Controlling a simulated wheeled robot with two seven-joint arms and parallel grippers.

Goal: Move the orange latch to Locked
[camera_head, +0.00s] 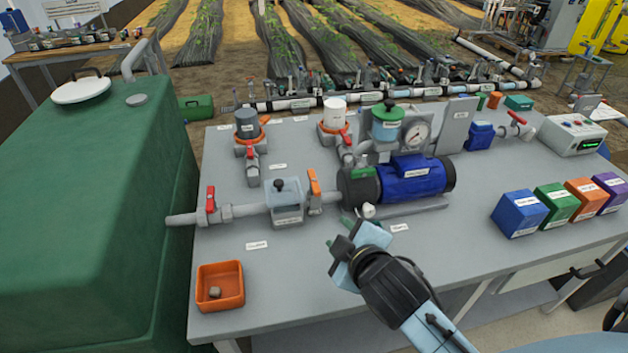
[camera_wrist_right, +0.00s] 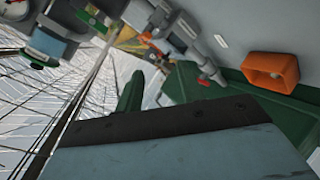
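The orange latch (camera_head: 314,182) stands upright at the right side of the clear-topped filter housing (camera_head: 287,200) on the grey pipe, left of the pump (camera_head: 412,178). My right gripper (camera_head: 339,232) is in front of the pump, below and right of the latch and apart from it. Its green-tipped fingers look spread, with nothing seen between them. In the right wrist view a green finger (camera_wrist_right: 130,95) shows, and I cannot make out the latch there for certain. No label reading Locked is legible. My left gripper is out of view.
A red-handled valve (camera_head: 211,201) is on the pipe left of the filter. An orange tray (camera_head: 220,287) holding a small grey piece sits at the bench's front left. Coloured boxes (camera_head: 520,213) stand at the right. The bench front between them is mostly clear.

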